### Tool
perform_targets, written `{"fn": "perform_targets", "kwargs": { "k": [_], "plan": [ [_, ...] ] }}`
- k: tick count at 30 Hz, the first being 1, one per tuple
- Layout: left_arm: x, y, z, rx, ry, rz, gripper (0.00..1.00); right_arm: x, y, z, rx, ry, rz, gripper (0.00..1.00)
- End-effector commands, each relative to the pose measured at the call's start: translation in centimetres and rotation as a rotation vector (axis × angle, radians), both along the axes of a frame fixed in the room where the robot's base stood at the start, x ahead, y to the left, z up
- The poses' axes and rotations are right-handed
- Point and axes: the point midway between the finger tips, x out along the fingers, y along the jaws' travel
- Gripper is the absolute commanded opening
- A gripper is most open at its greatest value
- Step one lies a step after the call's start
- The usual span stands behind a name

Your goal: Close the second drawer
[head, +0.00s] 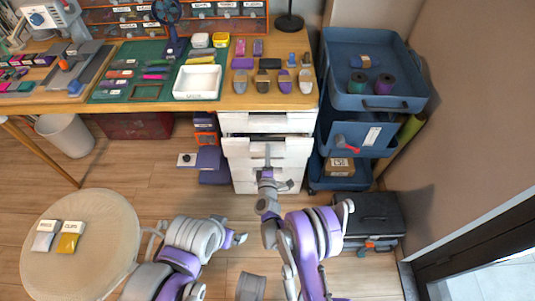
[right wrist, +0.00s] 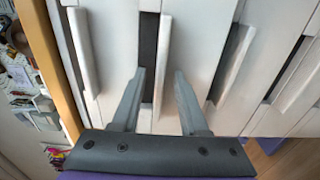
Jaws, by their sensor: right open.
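The white drawer cabinet (head: 246,187) stands under the right end of the worktable. Its second drawer (head: 292,149) is pulled out a little, with a dark gap behind its front below the top drawer (head: 285,122). My right gripper (head: 267,157) is at the middle of that front. In the right wrist view my right gripper (right wrist: 158,76) is open, and the drawer's pale handle strip (right wrist: 162,60) shows between its fingers. Whether a finger touches it, I cannot tell.
A blue cart (head: 335,95) with spools stands right of the cabinet, with a black case (head: 375,212) in front. Purple boxes (head: 212,165) stand on the floor to the left. A round table (head: 85,255) is at the lower left. Other drawers look shut or nearly so.

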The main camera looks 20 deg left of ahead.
Motion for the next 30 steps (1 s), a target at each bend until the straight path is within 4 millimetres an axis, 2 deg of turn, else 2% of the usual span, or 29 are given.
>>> {"fn": "perform_targets", "kwargs": {
  "k": [2,9,30],
  "plan": [
    [0.00,0.00,0.01,0.000,0.000,0.000,0.99,-0.02,-0.01,0.01,0.000,0.000,0.000,0.44],
    [0.00,0.00,0.00,0.000,0.000,0.000,0.99,-0.03,0.00,0.01,0.000,0.000,0.000,0.01],
    [0.00,0.00,0.01,0.000,0.000,0.000,0.99,-0.06,0.02,0.03,0.000,0.000,0.000,0.00]
  ]
}}
